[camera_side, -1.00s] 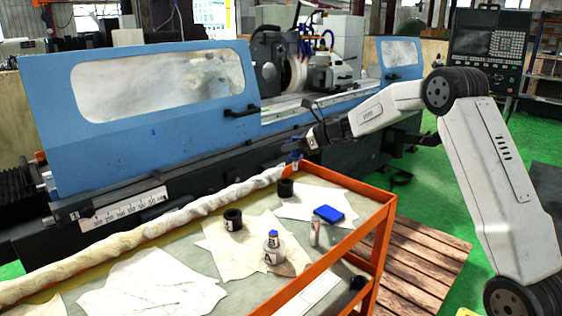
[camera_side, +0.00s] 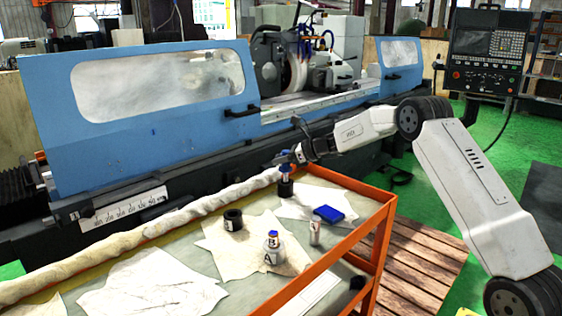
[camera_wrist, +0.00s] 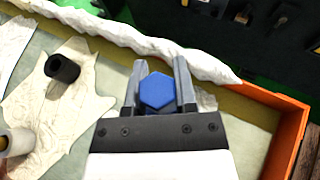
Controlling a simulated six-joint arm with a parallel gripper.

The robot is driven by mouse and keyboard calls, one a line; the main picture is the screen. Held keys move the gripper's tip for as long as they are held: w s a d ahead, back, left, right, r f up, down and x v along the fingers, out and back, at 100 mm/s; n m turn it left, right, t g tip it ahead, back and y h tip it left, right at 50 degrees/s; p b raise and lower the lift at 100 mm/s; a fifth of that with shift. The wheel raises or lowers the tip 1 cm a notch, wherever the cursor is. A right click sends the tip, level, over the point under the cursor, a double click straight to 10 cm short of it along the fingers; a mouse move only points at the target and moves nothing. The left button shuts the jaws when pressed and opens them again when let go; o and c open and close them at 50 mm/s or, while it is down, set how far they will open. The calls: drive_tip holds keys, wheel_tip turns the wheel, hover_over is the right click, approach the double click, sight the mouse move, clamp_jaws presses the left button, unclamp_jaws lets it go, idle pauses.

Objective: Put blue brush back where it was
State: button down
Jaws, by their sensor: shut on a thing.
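The blue brush (camera_side: 285,170) is upright in my gripper (camera_side: 284,158), above the far right black holder (camera_side: 285,189) on the cart. Its lower end meets the mouth of this holder in the side view; I cannot tell how deep it sits. In the wrist view my gripper (camera_wrist: 159,74) is shut on the brush, whose blue hexagonal top (camera_wrist: 157,91) shows between the fingers. The holder is hidden there beneath brush and gripper. A second black holder (camera_side: 233,219) stands to the left, empty as far as I see; it also shows in the wrist view (camera_wrist: 62,68).
A bottle marked A with a blue top (camera_side: 273,250), a small grey cylinder (camera_side: 315,232) and a blue box (camera_side: 328,214) stand nearer on the cart. The orange cart rim (camera_side: 345,240) runs along the right. A rolled white cloth (camera_side: 190,211) lies along the back edge.

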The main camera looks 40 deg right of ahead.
sight(281, 168)
drive_tip(key=shift+f, duration=1.55)
drive_tip(key=shift+f, duration=0.5)
drive_tip(key=shift+c, duration=2)
unclamp_jaws()
drive_tip(key=shift+r, duration=0.1)
drive_tip(key=shift+r, duration=0.35)
drive_tip(key=shift+s+d+r, duration=0.15)
drive_tip(key=shift+s+r, duration=0.05)
drive_tip(key=v, duration=1.1)
drive_tip(key=shift+s, duration=0.2)
